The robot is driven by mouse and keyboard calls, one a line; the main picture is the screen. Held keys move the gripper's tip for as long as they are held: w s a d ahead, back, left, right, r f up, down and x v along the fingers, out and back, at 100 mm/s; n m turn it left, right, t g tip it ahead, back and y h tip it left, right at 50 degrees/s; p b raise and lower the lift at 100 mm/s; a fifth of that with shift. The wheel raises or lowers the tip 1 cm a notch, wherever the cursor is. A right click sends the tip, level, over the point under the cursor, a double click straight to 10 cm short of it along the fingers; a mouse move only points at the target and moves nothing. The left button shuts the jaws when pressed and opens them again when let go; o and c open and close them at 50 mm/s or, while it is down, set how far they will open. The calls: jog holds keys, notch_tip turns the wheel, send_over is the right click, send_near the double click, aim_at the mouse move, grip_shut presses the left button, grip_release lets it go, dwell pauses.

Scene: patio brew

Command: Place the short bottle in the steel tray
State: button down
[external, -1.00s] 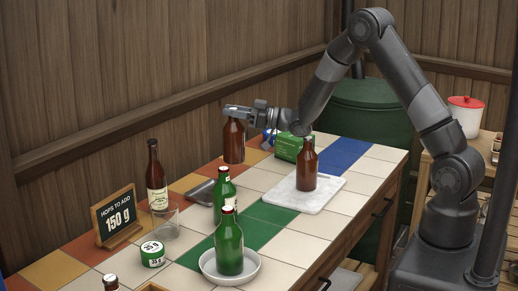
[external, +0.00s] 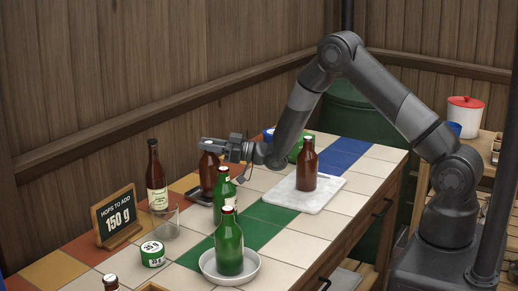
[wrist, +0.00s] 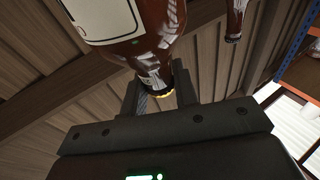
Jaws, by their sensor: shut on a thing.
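My gripper (external: 208,146) is shut on the neck of a short brown bottle (external: 208,176), which hangs roughly upright below it. In the wrist view the bottle (wrist: 125,25) shows a cream label, and its gold cap end lies between the fingers. The dark grey steel tray (external: 193,200) lies on the tiled counter beneath the bottle. The bottle's base overlaps the tray in the external view. I cannot tell whether it touches the tray floor. A green bottle in front hides the tray's right part.
A green bottle (external: 224,204) stands close in front of the tray. Another green bottle (external: 229,250) stands in a white bowl (external: 204,268). A glass (external: 165,224), a tall brown bottle (external: 156,180) and a sign (external: 117,213) are to the left. A brown bottle (external: 307,172) stands on a marble board (external: 322,198).

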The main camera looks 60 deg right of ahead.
jog(key=c, duration=1.1)
grip_release()
jog(key=shift+f, duration=0.1)
